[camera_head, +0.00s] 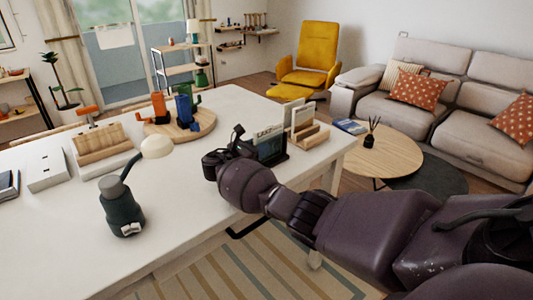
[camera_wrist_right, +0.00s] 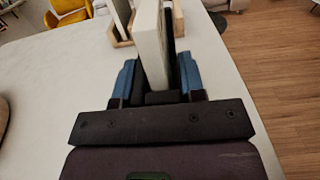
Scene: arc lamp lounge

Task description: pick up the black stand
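The black stand (camera_head: 271,150) stands upright near the right edge of the white table, holding a panel with a dark face and a white upper edge with lettering. My right gripper (camera_head: 248,150) is at the stand's left side and partly covers it. In the right wrist view, the gripper's blue fingers (camera_wrist_right: 160,78) lie on either side of the stand's pale, thick panel (camera_wrist_right: 152,45) with its dark side to the right. Whether both fingers press on it is not clear. The stand's lower part is hidden. My left gripper is out of view.
The white table (camera_head: 60,240) holds a green lamp (camera_head: 122,205), a wooden rack (camera_head: 97,143), a round board (camera_head: 205,127) with orange and blue figures, and a wooden holder (camera_head: 310,135) close behind the stand. The table's right edge is near.

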